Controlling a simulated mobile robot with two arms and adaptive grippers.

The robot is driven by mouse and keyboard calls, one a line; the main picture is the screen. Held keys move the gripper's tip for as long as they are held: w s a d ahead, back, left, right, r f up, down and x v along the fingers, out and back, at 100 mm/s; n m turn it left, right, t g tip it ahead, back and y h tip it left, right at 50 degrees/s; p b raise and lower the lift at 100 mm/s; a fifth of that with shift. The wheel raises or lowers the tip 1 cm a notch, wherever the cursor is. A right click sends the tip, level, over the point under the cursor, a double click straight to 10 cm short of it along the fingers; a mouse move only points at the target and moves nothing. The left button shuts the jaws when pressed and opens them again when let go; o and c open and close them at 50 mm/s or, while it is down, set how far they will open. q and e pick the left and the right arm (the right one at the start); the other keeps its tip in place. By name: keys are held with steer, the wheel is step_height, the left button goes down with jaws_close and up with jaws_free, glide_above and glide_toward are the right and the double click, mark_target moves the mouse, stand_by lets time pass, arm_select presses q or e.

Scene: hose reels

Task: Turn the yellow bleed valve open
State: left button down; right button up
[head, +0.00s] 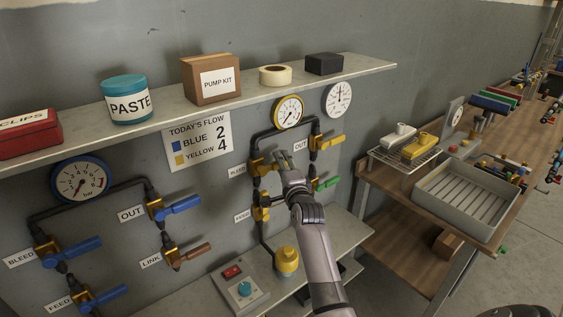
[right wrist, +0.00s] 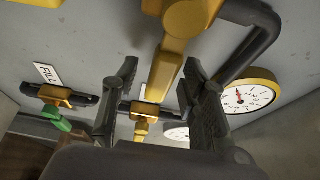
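The yellow circuit's bleed valve (head: 258,166) is on the wall beside its BLEED label (head: 237,171), on the left pipe below the yellow-rimmed gauge (head: 287,112). My right gripper (head: 284,158) is at this valve, its arm reaching up from below. In the right wrist view the valve's yellow handle (right wrist: 166,70) lies between the two dark fingers of the right gripper (right wrist: 160,95). The fingers are apart, with a gap visible on each side of the handle. In the head view the gripper hides most of the handle. My left gripper is not in view.
The yellow OUT valve (head: 325,142) and the green-handled valve (head: 325,183) are close to the right. A yellow feed valve (head: 261,207) is below. The shelf (head: 240,105) overhangs above. Blue-handled valves (head: 85,245) are at left; a control box (head: 238,287) is below.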

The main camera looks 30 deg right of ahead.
steer(key=shift+w+d, duration=0.2)
steer(key=shift+w, duration=0.35)
steer(key=shift+c, duration=0.2)
jaws_close()
stand_by(0.4)
